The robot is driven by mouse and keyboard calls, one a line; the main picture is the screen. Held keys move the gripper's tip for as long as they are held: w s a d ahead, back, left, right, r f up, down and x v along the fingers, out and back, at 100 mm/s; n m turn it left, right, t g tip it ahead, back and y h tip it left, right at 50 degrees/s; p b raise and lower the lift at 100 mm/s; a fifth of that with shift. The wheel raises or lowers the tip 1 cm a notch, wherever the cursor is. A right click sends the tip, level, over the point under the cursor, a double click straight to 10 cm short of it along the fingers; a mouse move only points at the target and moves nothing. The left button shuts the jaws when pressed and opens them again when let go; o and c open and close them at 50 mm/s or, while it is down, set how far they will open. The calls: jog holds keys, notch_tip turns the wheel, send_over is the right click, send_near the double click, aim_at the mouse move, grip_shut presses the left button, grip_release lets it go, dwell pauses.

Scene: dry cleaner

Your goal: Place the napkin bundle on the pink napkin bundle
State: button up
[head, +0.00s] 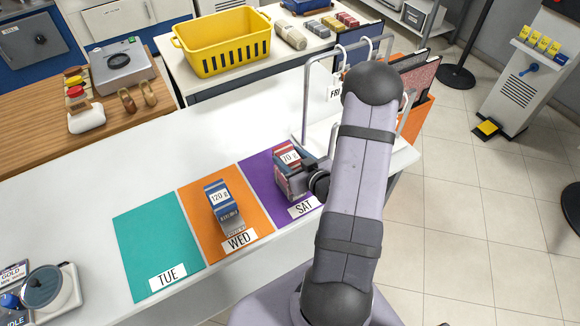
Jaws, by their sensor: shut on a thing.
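A dark red bundle (287,158) with a white "70 g" label is at the purple SAT mat (258,173). My gripper (300,172) comes in from the right and is shut on this bundle. The arm and gripper hide its right side. I cannot tell whether it touches the mat or whether another bundle lies under it. A blue bundle (219,188) with a white "120 g" label stands on the orange WED mat (195,222), left of my gripper and apart from it. I cannot make out which one is the pink napkin bundle.
The teal TUE mat (150,240) is empty. A small machine with a round lid (45,288) stands at the counter's left. Behind are a yellow basket (222,42) and a beige roll (290,36). A metal rack (305,95) rises close behind my gripper. The white counter behind the mats is clear.

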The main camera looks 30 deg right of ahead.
jog(key=shift+f+p, duration=0.4)
jog(key=shift+f, duration=1.95)
jog(key=shift+f, duration=0.15)
jog(key=o, duration=1.1)
